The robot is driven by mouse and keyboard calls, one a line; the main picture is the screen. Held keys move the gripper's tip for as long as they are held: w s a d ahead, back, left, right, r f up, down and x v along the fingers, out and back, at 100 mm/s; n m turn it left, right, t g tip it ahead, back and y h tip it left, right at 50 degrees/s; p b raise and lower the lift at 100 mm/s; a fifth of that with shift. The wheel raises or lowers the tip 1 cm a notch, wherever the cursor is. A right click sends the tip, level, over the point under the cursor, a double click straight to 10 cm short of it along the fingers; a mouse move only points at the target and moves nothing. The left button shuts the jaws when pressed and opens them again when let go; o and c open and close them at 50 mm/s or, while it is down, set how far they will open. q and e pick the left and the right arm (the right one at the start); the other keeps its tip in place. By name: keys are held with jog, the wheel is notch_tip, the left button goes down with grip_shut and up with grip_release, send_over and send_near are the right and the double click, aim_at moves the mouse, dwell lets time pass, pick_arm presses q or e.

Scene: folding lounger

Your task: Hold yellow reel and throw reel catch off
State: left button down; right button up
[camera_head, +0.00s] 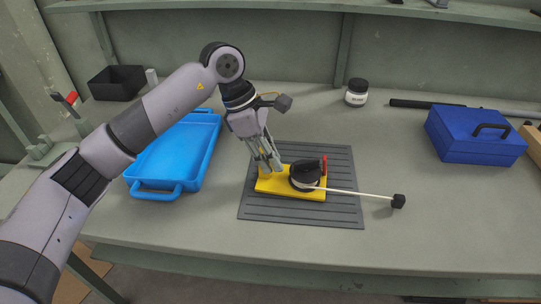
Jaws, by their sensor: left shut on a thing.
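The yellow reel (275,185) lies on a dark ribbed mat (345,210) in the middle of the bench. It has a yellow base, a dark round drum (303,175) and a small red part (325,164) at the drum's right side. A thin pale rod reaches right from the drum and ends in a black knob (398,201). My left gripper (265,165) points down at the left end of the yellow base and is shut on it. The exact finger contact is small and partly hidden. My right gripper is not in view.
A blue tray (151,190) stands left of the mat, partly behind my left arm. A black bin (117,82) is at the back left. A jar (357,92), a dark rod (430,104) and a blue toolbox (474,134) stand behind and right. The front right bench is clear.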

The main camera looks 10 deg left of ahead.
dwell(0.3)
pick_arm(q)
jog(key=c, duration=1.3)
grip_release()
jog(key=shift+c, duration=0.2)
